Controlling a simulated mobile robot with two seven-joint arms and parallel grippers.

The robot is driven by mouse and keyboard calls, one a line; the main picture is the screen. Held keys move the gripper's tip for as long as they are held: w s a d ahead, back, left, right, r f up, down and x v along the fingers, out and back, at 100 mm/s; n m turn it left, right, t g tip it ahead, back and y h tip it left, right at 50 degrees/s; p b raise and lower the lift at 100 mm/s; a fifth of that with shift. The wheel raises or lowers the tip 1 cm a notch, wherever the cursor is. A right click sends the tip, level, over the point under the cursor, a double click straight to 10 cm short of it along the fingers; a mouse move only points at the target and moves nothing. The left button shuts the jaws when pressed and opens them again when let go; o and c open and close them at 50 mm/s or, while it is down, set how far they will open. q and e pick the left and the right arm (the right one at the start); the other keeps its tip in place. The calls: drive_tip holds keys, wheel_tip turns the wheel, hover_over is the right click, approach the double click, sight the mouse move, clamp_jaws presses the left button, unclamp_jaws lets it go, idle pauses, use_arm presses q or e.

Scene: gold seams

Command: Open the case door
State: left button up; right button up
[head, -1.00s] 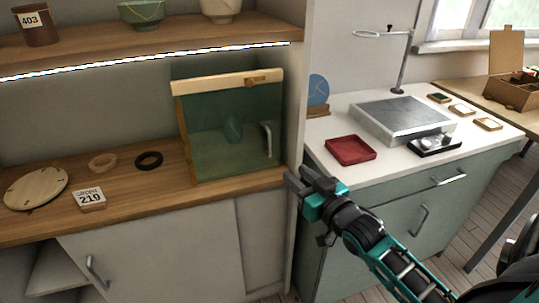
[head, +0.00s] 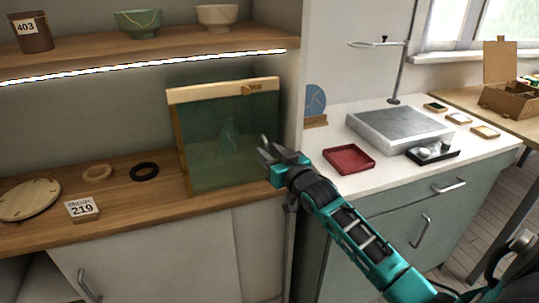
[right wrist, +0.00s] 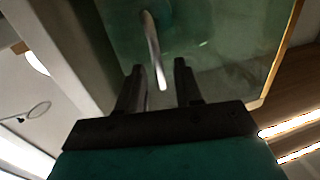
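The case (head: 222,140) stands on the wooden counter, with a greenish glass door and a pale wooden top rail. A dim teal shape shows behind the glass. The door is shut in the head view. Its silver bar handle (right wrist: 153,48) shows in the right wrist view, with its lower end between the fingers. My right gripper (head: 266,152) is at the right side of the door and mostly covers the handle in the head view. In the right wrist view its fingers (right wrist: 160,70) are apart, either side of the handle, with gaps showing. My left gripper is out of view.
A number card 219 (head: 82,208), a dark ring (head: 145,172) and a round wooden board (head: 28,199) lie left of the case. A cabinet wall stands right of it. A red tray (head: 348,159) lies on the white worktop. A bowl shelf runs above.

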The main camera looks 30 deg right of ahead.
drive_tip(key=shift+w, duration=0.2)
clamp_jaws()
idle(0.3)
idle(1.1)
